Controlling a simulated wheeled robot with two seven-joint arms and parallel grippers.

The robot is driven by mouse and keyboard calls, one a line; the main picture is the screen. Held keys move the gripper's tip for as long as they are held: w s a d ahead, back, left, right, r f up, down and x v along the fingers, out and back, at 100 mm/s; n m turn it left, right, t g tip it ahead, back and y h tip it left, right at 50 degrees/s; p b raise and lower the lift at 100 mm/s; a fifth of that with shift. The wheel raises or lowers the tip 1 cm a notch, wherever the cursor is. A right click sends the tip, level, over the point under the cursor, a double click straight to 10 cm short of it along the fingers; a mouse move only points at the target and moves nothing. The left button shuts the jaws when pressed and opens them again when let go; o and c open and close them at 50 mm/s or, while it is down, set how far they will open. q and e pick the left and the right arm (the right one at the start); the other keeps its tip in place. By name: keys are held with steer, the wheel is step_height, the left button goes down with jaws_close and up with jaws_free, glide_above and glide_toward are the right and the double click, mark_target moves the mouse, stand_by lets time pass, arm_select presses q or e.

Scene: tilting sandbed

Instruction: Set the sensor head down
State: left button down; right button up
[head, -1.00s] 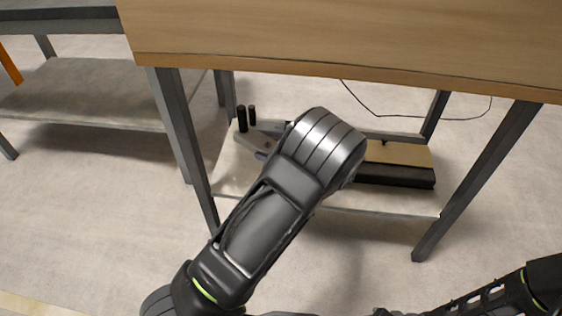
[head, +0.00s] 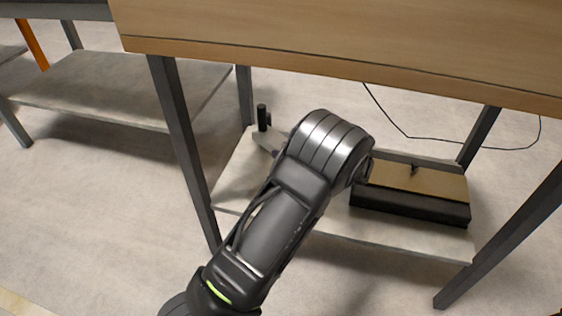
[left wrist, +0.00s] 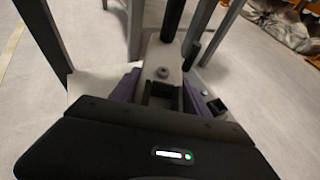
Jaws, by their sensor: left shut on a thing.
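The sensor head (left wrist: 162,62) is a pale grey body with a round knob and black upright cylinders. My left gripper (left wrist: 163,92) is shut on it in the left wrist view, with a purple-grey finger on each side. In the head view, a black cylinder and a bit of the sensor head's grey body (head: 267,139) show past my left arm, over the left part of the table's lower shelf (head: 236,178). My arm hides the rest and the left gripper. I cannot tell whether the sensor head touches the shelf. My right gripper is not in view.
A black box with a tan top (head: 415,195) stands on the right part of the shelf. The wooden tabletop (head: 350,45) hangs over the shelf, with dark legs (head: 180,140) at its corners. Another shelf (head: 120,88) is at the left. A cable (head: 405,133) runs behind.

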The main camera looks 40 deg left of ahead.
arm_select(q)
steer(key=d+r+m+t+h, duration=0.9)
steer(key=d+r+m, duration=0.3)
steer(key=d+r, duration=0.5)
steer(key=d+t, duration=0.1)
steer(key=d, duration=0.2)
steer(key=shift+w+t, duration=0.25)
steer(key=shift+t, duration=0.05)
